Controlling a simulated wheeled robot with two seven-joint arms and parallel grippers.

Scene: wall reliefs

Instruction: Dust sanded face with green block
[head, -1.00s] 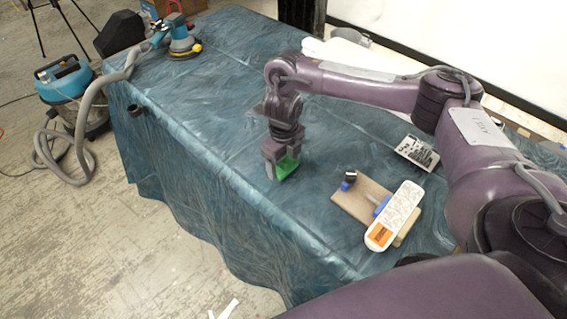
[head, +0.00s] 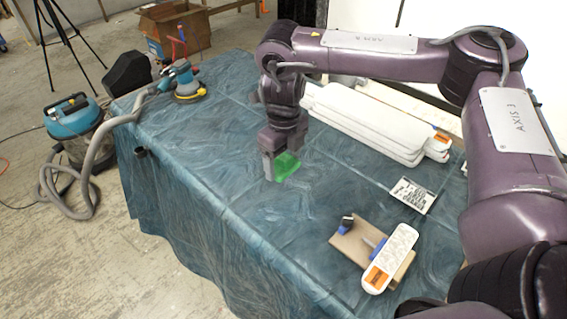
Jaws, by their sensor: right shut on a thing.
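My right gripper (head: 283,160) points down over the middle of the covered table and is shut on a green block (head: 287,166). The block is partly hidden by the fingers; I cannot tell whether it touches the cloth. A white speckled panel with an orange label (head: 391,259) lies tilted on a brown board (head: 349,242) with blue clamp parts (head: 373,247) at the table's near right. The green block is well apart from this panel, up and to its left. My left gripper is not in view.
White panels (head: 372,118) are stacked at the table's back. A printed card (head: 411,195) lies between them and the board. A sander (head: 183,82) sits at the far left corner, its hose running to a blue vacuum (head: 72,122) on the floor. The cloth's (head: 240,225) left middle is clear.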

